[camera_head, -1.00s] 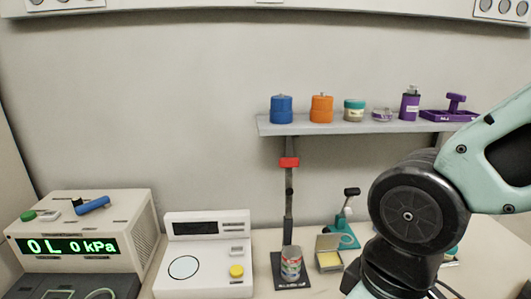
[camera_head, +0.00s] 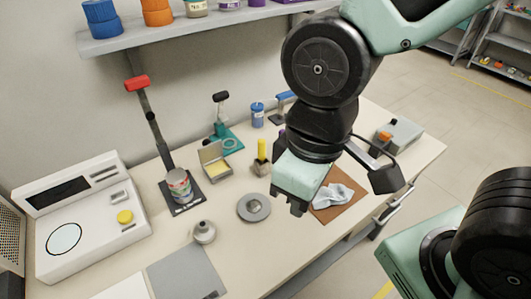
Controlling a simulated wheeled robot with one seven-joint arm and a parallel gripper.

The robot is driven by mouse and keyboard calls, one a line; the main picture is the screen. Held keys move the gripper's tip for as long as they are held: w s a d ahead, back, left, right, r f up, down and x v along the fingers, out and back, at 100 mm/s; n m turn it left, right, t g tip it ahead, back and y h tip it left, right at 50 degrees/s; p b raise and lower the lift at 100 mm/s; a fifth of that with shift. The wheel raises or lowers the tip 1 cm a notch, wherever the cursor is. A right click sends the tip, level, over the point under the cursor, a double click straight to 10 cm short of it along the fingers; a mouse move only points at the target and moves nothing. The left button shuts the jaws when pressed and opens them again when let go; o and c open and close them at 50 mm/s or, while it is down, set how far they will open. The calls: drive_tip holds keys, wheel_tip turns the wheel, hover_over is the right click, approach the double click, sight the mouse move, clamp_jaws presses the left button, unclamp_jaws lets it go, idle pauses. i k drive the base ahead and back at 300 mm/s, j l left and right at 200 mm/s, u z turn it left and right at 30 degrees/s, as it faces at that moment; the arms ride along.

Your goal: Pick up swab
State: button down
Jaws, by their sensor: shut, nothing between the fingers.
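No object is clearly recognisable as a swab. A crumpled pale blue-white cloth (camera_head: 332,195) lies on a brown mat (camera_head: 351,206) at the right part of the table. A small block with an upright yellow handle (camera_head: 262,152) stands left of my gripper, farther back. My gripper (camera_head: 288,205) points down over the table, just left of the cloth and apart from it in the picture. Its fingers look shut and empty. My arm and gripper hide part of the table behind them.
A grey round disc (camera_head: 254,208) and a small metal weight-like piece (camera_head: 203,232) lie left of my gripper. A can (camera_head: 179,186) stands on a black stand beside an open box (camera_head: 215,162). A shelf (camera_head: 150,38) overhangs the back. A grey device (camera_head: 395,137) sits far right.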

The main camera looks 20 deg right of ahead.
sight(261, 142)
drive_tip(key=i+l+u, duration=0.1)
drive_tip(key=l+u, duration=0.6)
drive_tip(key=i+l+u, duration=0.1)
drive_tip(key=l+u, duration=0.25)
drive_tip(key=j, duration=0.1)
